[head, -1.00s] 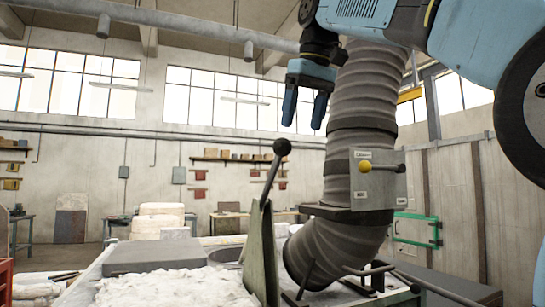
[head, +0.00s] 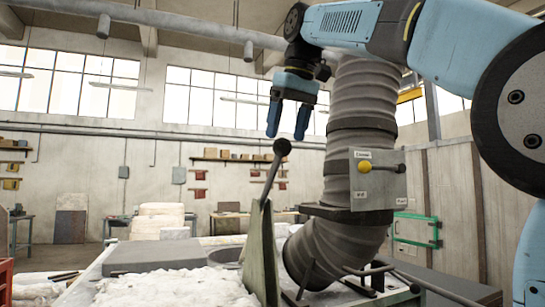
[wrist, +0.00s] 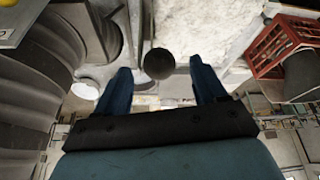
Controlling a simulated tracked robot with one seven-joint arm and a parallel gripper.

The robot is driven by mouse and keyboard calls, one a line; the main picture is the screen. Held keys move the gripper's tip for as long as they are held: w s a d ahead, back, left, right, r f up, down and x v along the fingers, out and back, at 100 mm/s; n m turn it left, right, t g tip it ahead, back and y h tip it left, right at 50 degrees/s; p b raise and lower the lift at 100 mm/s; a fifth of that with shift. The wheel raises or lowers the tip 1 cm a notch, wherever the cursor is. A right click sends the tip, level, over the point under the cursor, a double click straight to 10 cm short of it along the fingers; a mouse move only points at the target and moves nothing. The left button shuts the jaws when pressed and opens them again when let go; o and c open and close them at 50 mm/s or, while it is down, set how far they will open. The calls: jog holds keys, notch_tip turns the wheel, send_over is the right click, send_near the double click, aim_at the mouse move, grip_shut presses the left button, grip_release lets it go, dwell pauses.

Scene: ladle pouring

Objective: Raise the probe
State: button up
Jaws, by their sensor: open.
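My gripper (head: 288,130) is open, with two blue fingers pointing down. It hangs just above a lever's black ball knob (head: 282,147). In the wrist view the knob (wrist: 159,63) shows between and beyond the fingertips, and no contact is visible. The lever's rod (head: 271,178) rises tilted from beside a grey-green upright plate (head: 261,250). I see nothing marked as a probe, and I cannot tell whether this lever is part of it.
A thick ribbed duct (head: 362,95) stands close right of my gripper. It carries a panel (head: 375,190) with a yellow-knobbed handle (head: 364,167). White rough material (head: 170,288) and a grey slab (head: 155,257) lie lower left. A red crate (wrist: 284,45) shows in the wrist view.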

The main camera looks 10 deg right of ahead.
aim_at(281, 157)
jog(key=x, duration=0.6)
jog(key=shift+w+f, duration=0.1)
jog(key=shift+f, duration=0.3)
grip_shut()
dwell(0.4)
